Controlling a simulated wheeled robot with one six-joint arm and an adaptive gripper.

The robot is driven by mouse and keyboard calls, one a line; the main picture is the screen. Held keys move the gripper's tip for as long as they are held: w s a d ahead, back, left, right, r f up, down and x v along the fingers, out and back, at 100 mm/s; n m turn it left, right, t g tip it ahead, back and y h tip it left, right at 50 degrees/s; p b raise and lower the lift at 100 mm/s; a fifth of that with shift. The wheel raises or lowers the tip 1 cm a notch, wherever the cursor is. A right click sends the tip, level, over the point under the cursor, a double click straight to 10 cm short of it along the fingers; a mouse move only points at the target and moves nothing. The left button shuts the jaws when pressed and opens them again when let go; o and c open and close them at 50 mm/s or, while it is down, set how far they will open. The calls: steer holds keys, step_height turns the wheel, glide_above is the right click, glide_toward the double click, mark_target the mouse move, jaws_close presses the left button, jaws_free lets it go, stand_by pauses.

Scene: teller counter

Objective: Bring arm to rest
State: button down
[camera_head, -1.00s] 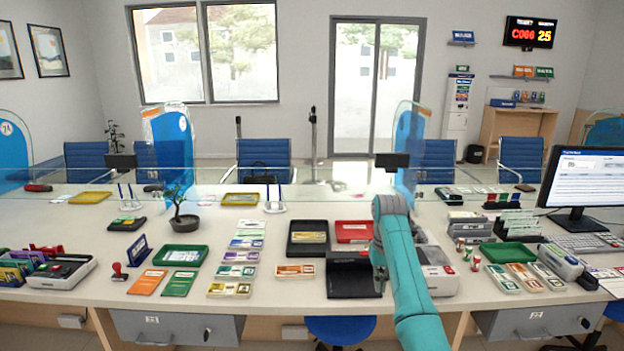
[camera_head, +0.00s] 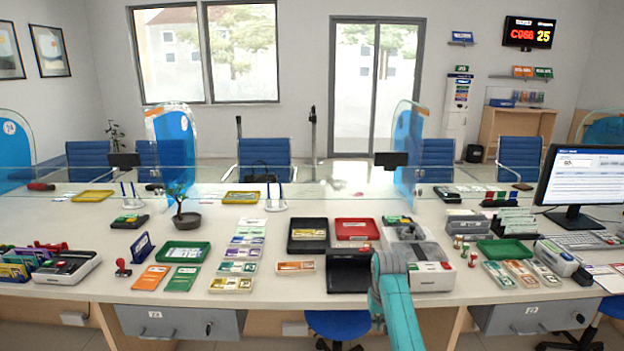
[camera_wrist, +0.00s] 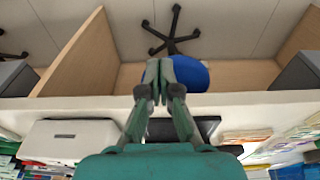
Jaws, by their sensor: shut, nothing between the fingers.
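In the wrist view my gripper (camera_wrist: 160,70) points down past the counter's front edge, its two fingers together with nothing between them. A blue stool (camera_wrist: 190,72) stands below and behind the fingers. In the head view my teal arm (camera_head: 396,310) reaches up from the bottom edge to a grey joint in front of the counter machine. The gripper itself is hidden from the head view.
The long counter (camera_head: 105,285) holds a grey machine (camera_head: 432,270), a black tray (camera_head: 308,236), a red tray (camera_head: 357,229), a green tray (camera_head: 181,252) and a potted plant (camera_head: 186,218). A monitor (camera_head: 585,178) stands at right. Drawers (camera_head: 180,326) lie under the front edge.

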steer(key=s+f+t, duration=0.2)
steer(key=s+f, duration=0.4)
steer(key=f, duration=0.4)
steer(key=s+f+t, duration=0.1)
steer(key=s+f, duration=0.6)
steer(key=f, duration=0.3)
steer(key=s+f+t, duration=0.2)
steer(key=s+f, duration=0.1)
steer(key=s, duration=0.7)
steer(key=s+f+t, duration=0.2)
steer(key=s+f, duration=0.1)
steer(key=s, duration=0.8)
steer(key=s+r+t, duration=0.1)
steer(key=s+r, duration=0.4)
steer(key=s, duration=0.4)
steer(key=s+r+t, duration=0.2)
steer(key=s+r, duration=0.2)
steer(key=s, duration=0.5)
steer(key=s+r+t, duration=0.1)
steer(key=s+r, duration=0.5)
steer(key=r, duration=0.4)
steer(key=s+r+t, duration=0.2)
steer(key=s+r, duration=0.5)
steer(key=r, duration=0.4)
